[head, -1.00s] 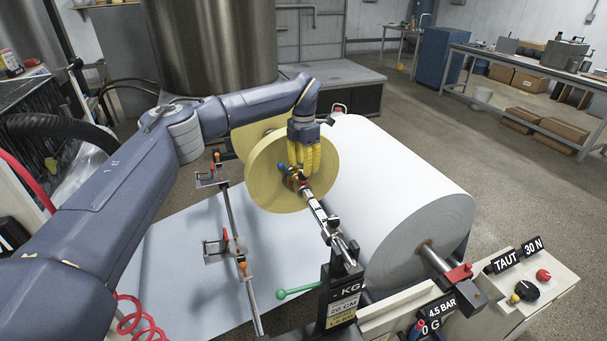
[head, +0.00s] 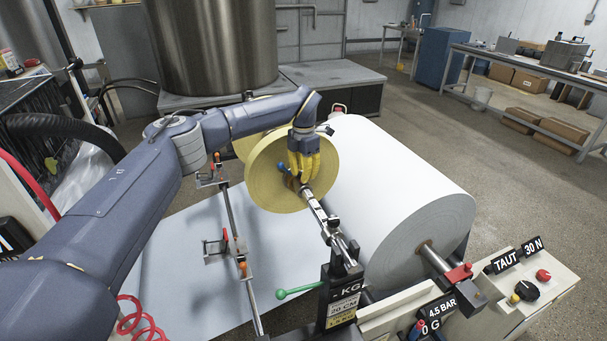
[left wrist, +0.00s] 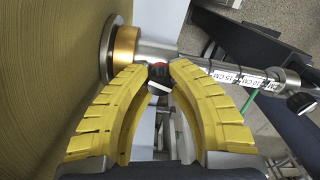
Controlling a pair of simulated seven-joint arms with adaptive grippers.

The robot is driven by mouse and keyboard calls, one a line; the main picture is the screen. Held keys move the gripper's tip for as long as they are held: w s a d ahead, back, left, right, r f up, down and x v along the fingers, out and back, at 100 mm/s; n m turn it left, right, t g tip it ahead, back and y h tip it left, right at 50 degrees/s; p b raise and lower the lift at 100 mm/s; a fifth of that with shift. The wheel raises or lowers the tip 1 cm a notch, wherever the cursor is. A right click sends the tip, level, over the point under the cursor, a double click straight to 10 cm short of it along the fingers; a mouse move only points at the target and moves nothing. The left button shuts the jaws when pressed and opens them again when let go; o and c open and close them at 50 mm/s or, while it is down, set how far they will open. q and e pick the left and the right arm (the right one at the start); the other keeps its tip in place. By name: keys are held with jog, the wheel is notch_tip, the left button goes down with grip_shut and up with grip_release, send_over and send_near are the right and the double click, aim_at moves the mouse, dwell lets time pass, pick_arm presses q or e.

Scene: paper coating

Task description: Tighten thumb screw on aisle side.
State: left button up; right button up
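The yellow roll (head: 270,180) sits on a metal shaft (head: 318,208). My left gripper (head: 302,180), with yellow ribbed fingers, is at the shaft just in front of the roll's face. In the left wrist view, a small knob (left wrist: 158,72) with a red top and dark and white lower part, apparently the thumb screw, lies between the fingertips (left wrist: 159,66). A brass collar (left wrist: 126,52) is beside it against the roll. The fingertips flank the knob closely; I cannot tell whether they touch it. In the head view the fingers hide the knob. My right gripper is not in view.
A blue-tipped lever (head: 284,168) is close left of my fingers. The large white paper roll (head: 400,195) lies to the right. A green-handled lever (head: 297,291) and a labelled post (head: 342,300) stand in front. A slim rail with clamps (head: 235,245) runs left.

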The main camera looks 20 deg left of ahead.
pick_arm(q)
grip_shut()
jog(key=m, duration=0.3)
jog(key=shift+r+m, duration=0.1)
jog(key=shift+m, duration=0.3)
jog(key=m, duration=0.3)
jog(key=shift+d+m, duration=0.1)
jog(key=shift+m, duration=0.3)
jog(key=m, duration=0.4)
jog(key=shift+m, duration=2)
jog(key=shift+s+d, duration=0.1)
